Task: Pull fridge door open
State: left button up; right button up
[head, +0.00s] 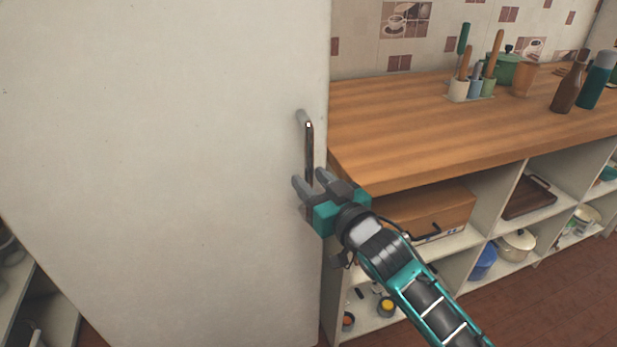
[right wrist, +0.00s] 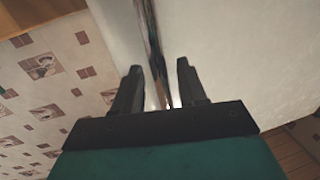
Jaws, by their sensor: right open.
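The white fridge door (head: 165,150) fills the left of the head view and looks shut. Its metal handle (head: 309,150) is a vertical bar near the door's right edge. My right gripper (head: 309,180) is open at the lower end of the handle. In the right wrist view the handle (right wrist: 151,45) runs down between the two open fingers (right wrist: 160,85); I cannot tell whether they touch it. The door also shows there (right wrist: 240,60). The left gripper is not in view.
A wooden counter (head: 430,120) stands right of the fridge, with utensil cups (head: 470,88), a green pot (head: 507,70) and bottles (head: 568,88) on it. Open shelves below hold a wooden box (head: 430,212) and pots. The floor (head: 540,300) at lower right is clear.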

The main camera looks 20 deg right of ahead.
jog(key=shift+x, duration=0.9)
grip_shut()
